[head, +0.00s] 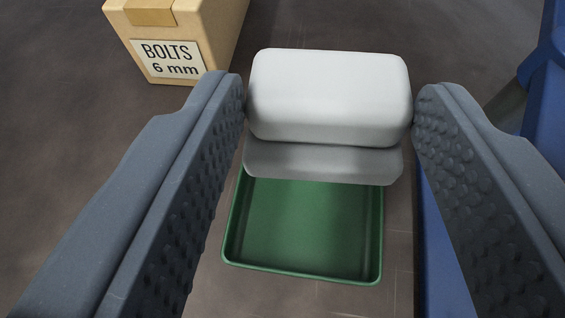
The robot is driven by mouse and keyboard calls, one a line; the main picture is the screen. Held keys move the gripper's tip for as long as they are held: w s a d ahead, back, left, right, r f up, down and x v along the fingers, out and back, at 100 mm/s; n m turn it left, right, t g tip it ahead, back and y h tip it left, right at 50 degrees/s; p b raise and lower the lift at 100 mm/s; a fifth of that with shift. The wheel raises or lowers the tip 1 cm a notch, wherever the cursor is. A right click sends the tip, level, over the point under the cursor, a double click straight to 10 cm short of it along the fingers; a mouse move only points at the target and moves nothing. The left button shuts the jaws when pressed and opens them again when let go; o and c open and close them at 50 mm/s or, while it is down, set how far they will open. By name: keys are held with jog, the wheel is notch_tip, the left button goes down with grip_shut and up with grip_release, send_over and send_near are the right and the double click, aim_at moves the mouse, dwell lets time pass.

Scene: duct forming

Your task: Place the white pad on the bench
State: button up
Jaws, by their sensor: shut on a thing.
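The white pad (330,95) is a rounded block in the upper middle of the head view. My gripper (331,103) is shut on it, with one fingertip at its left end and one at its right end. A flatter grey piece (322,162) shows just below the pad; I cannot tell if it is part of it. The pad looks held above the dark brown surface (90,150), and its far side is hidden. I cannot tell whether that surface is the bench.
A green tray (302,274), empty where it shows, lies below the pad, its far edge covered. A cardboard box (188,22) labelled "BOLTS 6 mm" stands at upper left. Blue structures (545,110) line the right side. The brown surface is clear at left.

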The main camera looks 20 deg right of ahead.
jog(key=shift+w+a+f+m+h, duration=0.15)
jog(key=shift+w+a+m+h, duration=0.15)
jog(key=shift+w+a, duration=0.35)
jog(key=shift+a+f+g, duration=0.2)
jog(key=shift+a+g, duration=0.1)
notch_tip(320, 180, down, 5)
jog(key=shift+f+b, duration=0.15)
jog(key=shift+b, duration=1.05)
jog(key=shift+f, duration=2.1)
jog(key=shift+f, duration=0.15)
jog(key=o, duration=1)
jog(key=shift+f+b, duration=0.2)
jog(key=shift+b, duration=0.85)
